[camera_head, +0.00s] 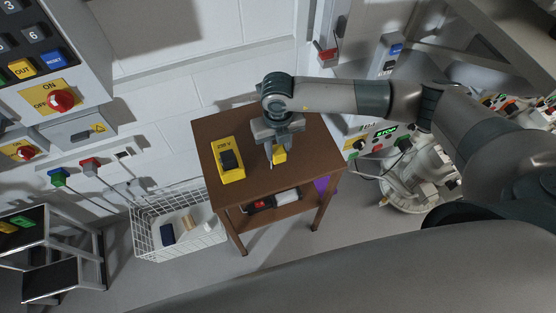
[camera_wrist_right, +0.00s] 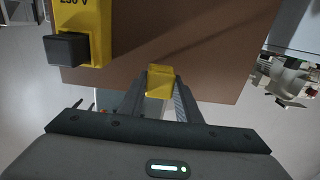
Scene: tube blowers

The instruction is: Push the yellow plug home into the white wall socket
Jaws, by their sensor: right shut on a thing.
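My right gripper (camera_head: 276,140) is over the wooden table and is shut on the yellow plug (camera_head: 279,156). In the right wrist view the yellow plug (camera_wrist_right: 160,82) sits between the two fingertips (camera_wrist_right: 160,100); whether it touches the table top I cannot tell. A small white fitting with a dark face (camera_head: 123,154) on the wall at the left looks like the white wall socket, but it is too small to be sure. The plug is well apart from it. My left gripper is not in view.
The brown table (camera_head: 213,139) carries a yellow box (camera_head: 226,171) with a dark block, left of my gripper. A white wire basket (camera_head: 150,214) stands left of the table. Green and red plugs (camera_head: 90,164) sit on the wall. A step stool (camera_head: 98,262) stands lower left.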

